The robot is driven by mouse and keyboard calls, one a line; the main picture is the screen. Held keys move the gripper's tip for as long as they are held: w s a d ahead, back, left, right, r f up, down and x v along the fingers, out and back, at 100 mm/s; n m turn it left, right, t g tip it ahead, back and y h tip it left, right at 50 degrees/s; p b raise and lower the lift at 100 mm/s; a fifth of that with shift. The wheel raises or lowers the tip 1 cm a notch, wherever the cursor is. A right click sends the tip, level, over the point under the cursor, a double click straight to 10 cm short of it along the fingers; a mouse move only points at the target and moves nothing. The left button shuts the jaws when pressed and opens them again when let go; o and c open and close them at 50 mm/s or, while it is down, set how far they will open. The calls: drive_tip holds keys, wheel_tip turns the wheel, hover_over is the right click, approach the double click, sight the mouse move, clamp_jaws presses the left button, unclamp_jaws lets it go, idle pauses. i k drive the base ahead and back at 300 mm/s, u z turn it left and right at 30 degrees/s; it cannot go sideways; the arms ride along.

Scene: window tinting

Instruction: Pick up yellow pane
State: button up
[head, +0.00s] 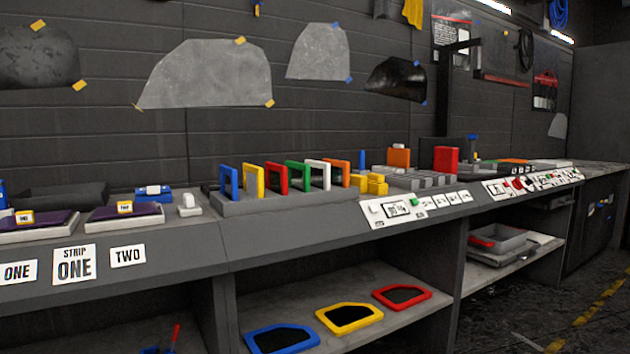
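Two yellow-framed panes show in the head view. One yellow pane (355,325) lies flat on the lower shelf, between a blue-framed pane (283,341) on its left and a red-framed pane (402,297) on its right. It has a dark middle and one slanted side. A smaller yellow pane (247,182) stands upright in a grey rack (277,206) on the worktop, between a blue one (228,182) and a red one (275,179). My gripper is not in view.
The worktop holds trays on the left, yellow blocks (370,184) and a red block (445,160). The counter's front edge overhangs the lower shelf (300,297). An upright divider (446,254) stands right of the panes. A grey tray (500,242) sits beyond it.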

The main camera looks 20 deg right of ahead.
sight(253, 175)
drive_tip(key=u, duration=0.75)
drive_tip(key=i, duration=0.95)
drive_tip(key=z, duration=0.3)
